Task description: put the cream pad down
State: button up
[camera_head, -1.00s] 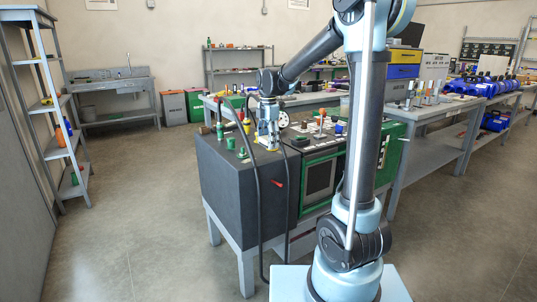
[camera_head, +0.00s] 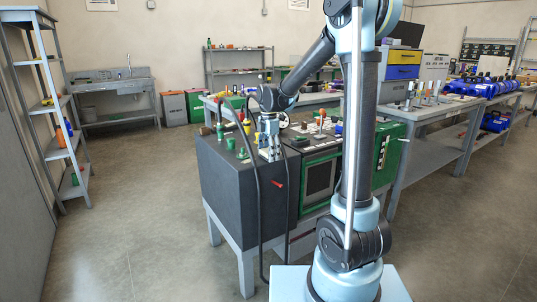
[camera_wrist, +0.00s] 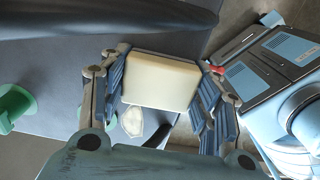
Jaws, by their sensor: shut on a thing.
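The cream pad (camera_wrist: 160,82) is a pale block with rounded edges in the middle of the wrist view. My gripper (camera_wrist: 163,92) has one finger on each side of it and is shut on it. In the head view my gripper (camera_head: 268,150) is over the dark top of the cart (camera_head: 222,158), near its front edge. The dark cart top also shows behind the pad in the wrist view (camera_wrist: 60,62). I cannot tell whether the pad touches it.
Green fittings (camera_head: 231,143) stand on the cart top left of my gripper; a green one (camera_wrist: 12,106) shows at left in the wrist view. A small whitish piece (camera_wrist: 132,121) lies below the pad there. A black cable (camera_head: 257,190) hangs down the cart's front. A red handle (camera_head: 279,184) sticks out.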

jog(key=shift+o, duration=0.2)
jog(key=shift+s+f, duration=0.2)
jog(key=shift+f, duration=0.05)
jog(key=o, duration=1)
jog(key=shift+o, duration=1.4)
jog(key=shift+w+f, duration=0.1)
jog(key=shift+f, duration=0.1)
jog(key=shift+w+f, duration=0.15)
jog(key=shift+w, duration=0.05)
jog(key=shift+s, duration=0.15)
jog(key=shift+r, duration=0.2)
jog(key=shift+r, duration=0.15)
